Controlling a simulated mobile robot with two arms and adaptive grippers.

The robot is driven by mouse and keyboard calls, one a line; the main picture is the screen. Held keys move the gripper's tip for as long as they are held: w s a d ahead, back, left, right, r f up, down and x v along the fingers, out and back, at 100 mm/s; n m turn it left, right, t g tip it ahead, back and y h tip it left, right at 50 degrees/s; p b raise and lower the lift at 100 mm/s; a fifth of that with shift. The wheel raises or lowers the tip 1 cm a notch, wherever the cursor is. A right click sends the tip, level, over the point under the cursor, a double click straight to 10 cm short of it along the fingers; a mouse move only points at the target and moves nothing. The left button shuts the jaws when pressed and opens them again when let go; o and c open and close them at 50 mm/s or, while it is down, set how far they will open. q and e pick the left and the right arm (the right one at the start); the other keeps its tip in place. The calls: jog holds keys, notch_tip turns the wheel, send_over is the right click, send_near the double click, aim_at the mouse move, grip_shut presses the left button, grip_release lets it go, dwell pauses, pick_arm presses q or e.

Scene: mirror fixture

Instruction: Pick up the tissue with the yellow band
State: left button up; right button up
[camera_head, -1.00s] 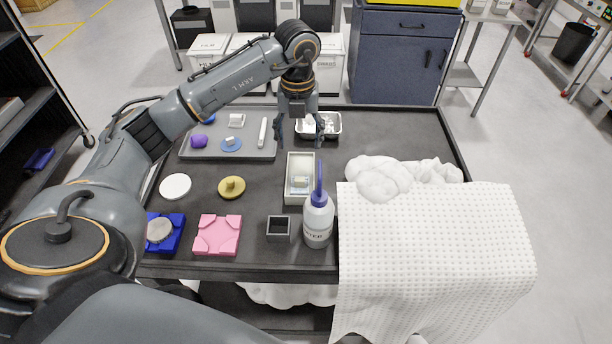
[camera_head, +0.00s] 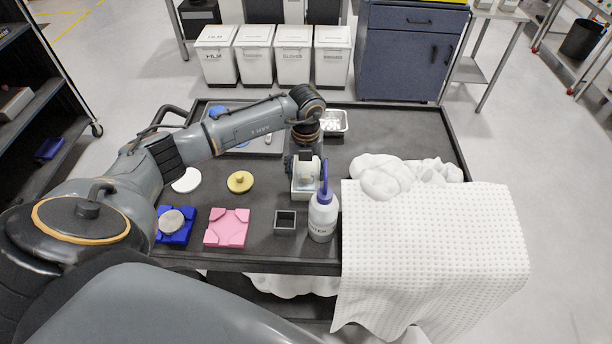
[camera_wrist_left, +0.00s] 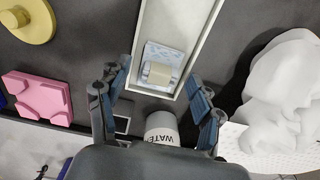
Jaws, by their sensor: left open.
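The tissue (camera_wrist_left: 163,54) is a small folded whitish-blue pad with a pale yellow band (camera_wrist_left: 160,73) around it. It lies in the near end of a long white tray (camera_wrist_left: 182,18), seen in the left wrist view. In the head view my left gripper (camera_head: 305,165) is over this tray (camera_head: 303,195) and largely hides the tissue. In the left wrist view my left gripper (camera_wrist_left: 158,78) is open, with one finger to each side of the banded tissue and nothing held. My right gripper is not in view.
A white water bottle (camera_head: 322,215) with a blue nozzle stands close by the tray's near end. A small dark square box (camera_head: 285,222), pink block (camera_head: 227,228) and yellow disc (camera_head: 240,182) are to the left. White crumpled cloth (camera_head: 385,178) lies to the right.

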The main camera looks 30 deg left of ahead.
aim_at(305, 177)
pick_arm(q)
jog(key=shift+c, duration=0.6)
jog(key=c, duration=0.7)
jog(key=shift+o, duration=0.2)
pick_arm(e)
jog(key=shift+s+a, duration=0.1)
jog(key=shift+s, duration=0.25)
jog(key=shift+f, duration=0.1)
pick_arm(q)
jog(key=shift+r+b, duration=0.5)
jog(key=shift+r, duration=0.05)
jog(key=r, duration=0.1)
jog(key=r+b, duration=0.1)
jog(key=shift+s+d+r, duration=0.1)
jog(key=shift+s+r, duration=0.25)
jog(key=shift+r, duration=0.05)
jog(key=s+d+r+b, duration=0.3)
jog(key=s+r, duration=0.6)
jog(key=s, duration=0.4)
jog(key=shift+d+b, duration=0.25)
jog(key=shift+b, duration=0.4)
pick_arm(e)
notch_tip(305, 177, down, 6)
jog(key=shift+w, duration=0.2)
